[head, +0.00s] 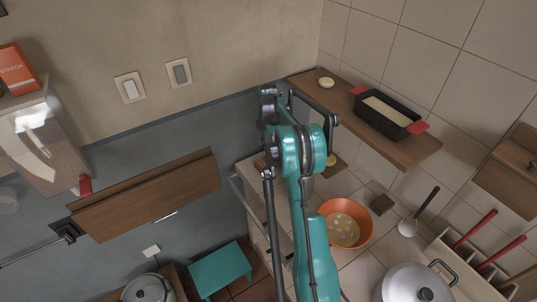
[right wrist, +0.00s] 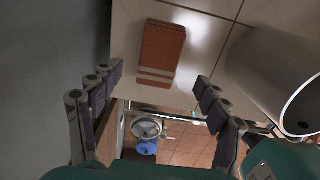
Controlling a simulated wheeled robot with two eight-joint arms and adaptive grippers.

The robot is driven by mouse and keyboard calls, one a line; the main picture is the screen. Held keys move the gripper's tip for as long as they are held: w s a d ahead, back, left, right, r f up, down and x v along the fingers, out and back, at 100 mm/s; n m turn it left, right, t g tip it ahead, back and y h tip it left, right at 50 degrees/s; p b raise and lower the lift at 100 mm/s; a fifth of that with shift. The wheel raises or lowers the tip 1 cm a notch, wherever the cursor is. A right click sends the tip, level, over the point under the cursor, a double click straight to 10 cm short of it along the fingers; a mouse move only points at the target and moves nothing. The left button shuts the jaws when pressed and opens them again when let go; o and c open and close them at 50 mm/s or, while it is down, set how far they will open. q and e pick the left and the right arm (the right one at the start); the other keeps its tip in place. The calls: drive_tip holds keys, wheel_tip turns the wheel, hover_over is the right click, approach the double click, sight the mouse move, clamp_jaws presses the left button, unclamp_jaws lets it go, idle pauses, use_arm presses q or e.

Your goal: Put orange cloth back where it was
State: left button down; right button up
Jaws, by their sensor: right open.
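The orange cloth (right wrist: 163,48) shows in the right wrist view as a folded rectangle with pale stripes near one end. It lies flat on the pale tiled counter. My right gripper (right wrist: 158,79) is open, its fingers spread on either side of the cloth's near end in that view, with nothing held between them. In the head view my teal right arm rises through the middle and blocks much of the counter behind it. A small orange-brown patch (head: 259,165) shows left of the arm; I cannot tell whether it is the cloth. My left gripper is not in view.
A pale cylinder (right wrist: 283,82) stands close right of the cloth. A wooden shelf (head: 345,100) with a loaf pan (head: 377,116) juts above.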

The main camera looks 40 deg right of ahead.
drive_tip(key=s+a+r+m+t+h, duration=0.1)
drive_tip(key=s+a+r+m, duration=0.25)
drive_tip(key=a+r, duration=0.55)
drive_tip(key=s+a+r+m+t, duration=0.2)
drive_tip(key=s+a+r+m, duration=0.15)
drive_tip(key=a+r, duration=0.55)
drive_tip(key=s+a+f+m+t, duration=0.2)
drive_tip(key=s+a+m, duration=0.3)
drive_tip(key=s+a, duration=0.3)
drive_tip(key=s+a+f+m+t+y, duration=0.1)
drive_tip(key=s+a+m, duration=0.3)
drive_tip(key=s+a, duration=0.4)
drive_tip(key=s+f+t, duration=0.1)
drive_tip(key=s, duration=0.2)
drive_tip(key=shift+s+a+m+p, duration=0.25)
drive_tip(key=shift+s+m+p, duration=0.05)
drive_tip(key=shift+m, duration=0.1)
drive_tip(key=shift+f, duration=0.15)
wheel_tip(320, 180, down, 8)
drive_tip(key=b, duration=0.7)
drive_tip(key=shift+r+b, duration=0.25)
drive_tip(key=shift+b, duration=0.1)
